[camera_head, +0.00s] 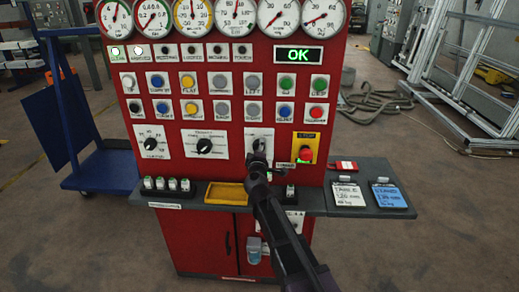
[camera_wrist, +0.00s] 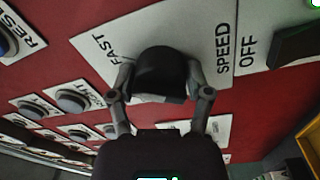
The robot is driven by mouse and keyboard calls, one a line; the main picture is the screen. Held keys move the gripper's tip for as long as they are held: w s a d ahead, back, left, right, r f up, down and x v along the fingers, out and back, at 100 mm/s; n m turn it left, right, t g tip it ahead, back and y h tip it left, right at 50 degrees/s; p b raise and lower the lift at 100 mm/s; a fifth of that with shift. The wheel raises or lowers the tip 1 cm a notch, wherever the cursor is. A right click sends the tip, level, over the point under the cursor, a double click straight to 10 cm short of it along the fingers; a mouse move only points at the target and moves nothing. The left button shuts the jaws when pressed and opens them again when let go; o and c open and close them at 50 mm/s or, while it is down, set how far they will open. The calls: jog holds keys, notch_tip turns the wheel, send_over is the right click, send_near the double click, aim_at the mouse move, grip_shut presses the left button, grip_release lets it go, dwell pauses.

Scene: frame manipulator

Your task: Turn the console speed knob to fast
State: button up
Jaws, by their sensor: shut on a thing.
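The speed knob (camera_wrist: 163,68) is a dark round knob on a white plate (camera_wrist: 215,30) lettered SPEED, with FAST at the plate's far left in the wrist view. My gripper (camera_wrist: 160,85) is shut on the speed knob, one finger on each side of it. In the head view my gripper (camera_head: 259,155) reaches up to the white speed plate (camera_head: 252,137) on the red console (camera_head: 229,176) and hides most of the knob. I cannot tell which way the knob's pointer faces.
Another selector knob (camera_head: 204,146) is left of the speed plate. A red stop button (camera_head: 306,154) on a yellow plate is close on the right. Rows of buttons and gauges are above. A grey shelf (camera_head: 330,208) with a yellow tray (camera_head: 226,194) juts out below.

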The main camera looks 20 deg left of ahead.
jog(key=shift+w+a+m, duration=0.1)
jog(key=shift+w+m, duration=0.05)
jog(key=shift+m, duration=0.25)
jog(key=o, duration=1.1)
jog(key=shift+o, duration=0.2)
jog(key=shift+n, duration=0.5)
